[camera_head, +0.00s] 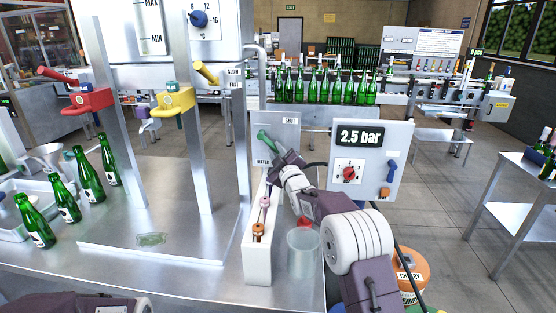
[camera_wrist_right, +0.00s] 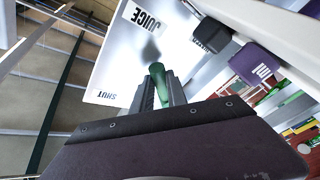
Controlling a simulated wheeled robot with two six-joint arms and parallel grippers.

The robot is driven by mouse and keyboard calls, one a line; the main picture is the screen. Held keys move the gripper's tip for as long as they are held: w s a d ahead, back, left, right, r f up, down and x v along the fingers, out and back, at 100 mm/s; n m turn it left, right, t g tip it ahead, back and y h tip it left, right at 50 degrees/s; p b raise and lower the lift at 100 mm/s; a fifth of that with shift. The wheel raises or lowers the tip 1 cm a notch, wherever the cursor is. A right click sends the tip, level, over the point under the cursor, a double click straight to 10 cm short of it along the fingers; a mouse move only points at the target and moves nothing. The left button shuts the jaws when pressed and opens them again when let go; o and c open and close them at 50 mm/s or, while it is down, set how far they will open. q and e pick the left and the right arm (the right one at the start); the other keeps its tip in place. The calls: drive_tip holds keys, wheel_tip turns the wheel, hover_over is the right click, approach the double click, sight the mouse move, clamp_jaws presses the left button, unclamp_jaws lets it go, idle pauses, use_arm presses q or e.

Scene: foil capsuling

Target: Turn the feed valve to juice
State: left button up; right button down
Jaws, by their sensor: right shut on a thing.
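The feed valve's green handle (camera_head: 268,141) is on a grey panel (camera_head: 268,122) marked SHUT and WATER in the head view. My right gripper (camera_head: 278,152) is shut on this handle, in front of the panel. In the right wrist view the green handle (camera_wrist_right: 158,78) sits between the two dark fingers (camera_wrist_right: 160,95), and the panel (camera_wrist_right: 125,65) shows the labels JUICE and SHUT. JUICE is hidden in the head view. I cannot tell exactly which label the handle points to. Only part of my left arm shows at the bottom left; its fingers are out of view.
A box reading 2.5 bar (camera_head: 360,136) with a red knob stands right of my right arm. A clear beaker (camera_head: 302,252) and a white rack (camera_head: 257,262) stand below. Green bottles (camera_head: 88,178) and a steel frame with red and yellow clamps (camera_head: 175,101) are left.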

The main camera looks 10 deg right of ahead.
drive_tip(key=shift+a+f+m+b, duration=0.1)
drive_tip(key=shift+f+m+b, duration=0.2)
drive_tip(key=shift+f+b, duration=0.1)
drive_tip(key=shift+r, duration=0.1)
drive_tip(key=c, duration=1.3)
unclamp_jaws()
drive_tip(key=shift+r, duration=0.1)
